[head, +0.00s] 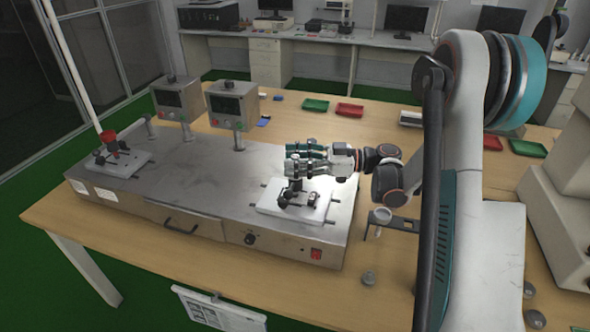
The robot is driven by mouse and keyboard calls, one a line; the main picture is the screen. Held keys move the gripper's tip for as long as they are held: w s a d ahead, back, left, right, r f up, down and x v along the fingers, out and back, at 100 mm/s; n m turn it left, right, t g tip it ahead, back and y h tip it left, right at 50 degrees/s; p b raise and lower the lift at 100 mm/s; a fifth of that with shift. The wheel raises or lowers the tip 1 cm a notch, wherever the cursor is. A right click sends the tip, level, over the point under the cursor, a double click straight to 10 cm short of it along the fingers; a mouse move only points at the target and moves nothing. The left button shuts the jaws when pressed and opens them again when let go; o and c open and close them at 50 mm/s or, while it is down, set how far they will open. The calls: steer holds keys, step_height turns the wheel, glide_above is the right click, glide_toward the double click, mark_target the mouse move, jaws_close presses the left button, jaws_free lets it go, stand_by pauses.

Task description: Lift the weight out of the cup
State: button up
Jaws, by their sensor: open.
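My gripper (292,159) points left and hangs above the right end of the steel test bench. It is open, and I see nothing between its fingers. A small pale cup (381,216) sits in a dark bracket on the table, right of the bench and below my wrist. The cup is apart from my gripper. Its inside is too small to make out, so I cannot tell whether a weight is in it. A small grey round piece (368,278), possibly a weight, lies on the table in front of the bracket.
The steel test bench (190,195) carries a white plate with a dark clamp (297,199), another plate with a red-topped fixture (112,150), and two control boxes. Red and green trays (349,109) lie behind. Table space around the cup is narrow, between bench and my arm.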

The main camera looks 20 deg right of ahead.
jaws_close()
steer(key=shift+r, duration=0.1)
